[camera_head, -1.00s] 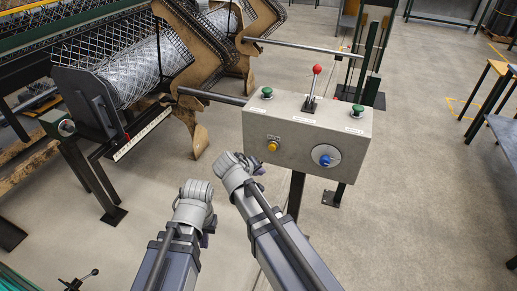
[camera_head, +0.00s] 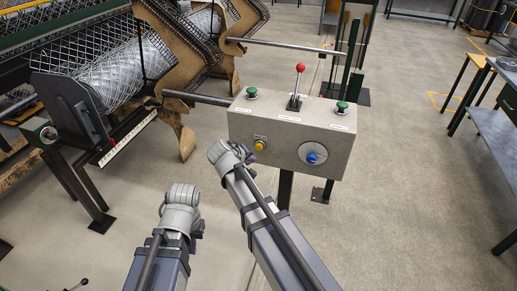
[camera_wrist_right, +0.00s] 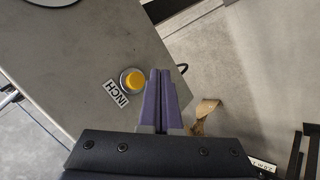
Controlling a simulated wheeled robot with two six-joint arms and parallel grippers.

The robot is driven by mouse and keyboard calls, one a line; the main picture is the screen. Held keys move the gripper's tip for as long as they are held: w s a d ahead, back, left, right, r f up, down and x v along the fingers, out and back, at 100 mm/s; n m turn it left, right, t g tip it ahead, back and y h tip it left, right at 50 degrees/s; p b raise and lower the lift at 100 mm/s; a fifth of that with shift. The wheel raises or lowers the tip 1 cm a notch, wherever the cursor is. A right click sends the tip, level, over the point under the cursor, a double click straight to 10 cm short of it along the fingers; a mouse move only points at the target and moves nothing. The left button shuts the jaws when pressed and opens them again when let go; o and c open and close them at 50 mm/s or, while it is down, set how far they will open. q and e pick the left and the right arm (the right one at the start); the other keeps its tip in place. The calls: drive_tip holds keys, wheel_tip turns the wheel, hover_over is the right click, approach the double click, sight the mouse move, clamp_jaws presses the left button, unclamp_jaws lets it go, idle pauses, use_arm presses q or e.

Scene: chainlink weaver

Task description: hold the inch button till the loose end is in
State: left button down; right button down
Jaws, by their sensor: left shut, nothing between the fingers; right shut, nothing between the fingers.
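The inch button is a yellow round button (camera_head: 260,146) on the front of a grey control box (camera_head: 290,130). In the right wrist view the yellow button (camera_wrist_right: 133,80) has an "INCH" label beside it. My right gripper (camera_head: 250,158) is shut and empty, just below and left of the button. In the wrist view its closed purple fingers (camera_wrist_right: 160,72) are beside the button, not over it; contact cannot be told. My left gripper (camera_head: 198,230) is shut and empty, low and left of the box. A wire mesh roll (camera_head: 110,80) lies in the machine; I cannot make out its loose end.
The box also carries a red-knobbed lever (camera_head: 299,70), two green buttons (camera_head: 251,92) and a blue knob (camera_head: 312,157). Brown toothed plates (camera_head: 172,60) stand behind it to the left. A white graduated strip (camera_head: 128,139) is beside the roll. Floor at right is open, with workbenches beyond.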

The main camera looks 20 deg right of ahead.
drive_tip(key=shift+w+d, duration=0.5)
drive_tip(key=shift+w, duration=0.2)
drive_tip(key=shift+w+d, duration=0.45)
drive_tip(key=shift+w, duration=0.25)
drive_tip(key=shift+w, duration=0.15)
idle(1.0)
drive_tip(key=shift+w+d, duration=0.2)
drive_tip(key=shift+d, duration=0.05)
drive_tip(key=shift+w+d, duration=0.25)
drive_tip(key=shift+w, duration=0.15)
idle(3.2)
drive_tip(key=shift+s+a, duration=0.1)
drive_tip(key=shift+s, duration=0.05)
drive_tip(key=shift+s+a, duration=0.4)
drive_tip(key=shift+s, duration=0.2)
idle(0.3)
drive_tip(key=shift+s+a, duration=0.7)
drive_tip(key=shift+s, duration=0.35)
drive_tip(key=shift+s+a, duration=0.7)
drive_tip(key=shift+s, duration=0.35)
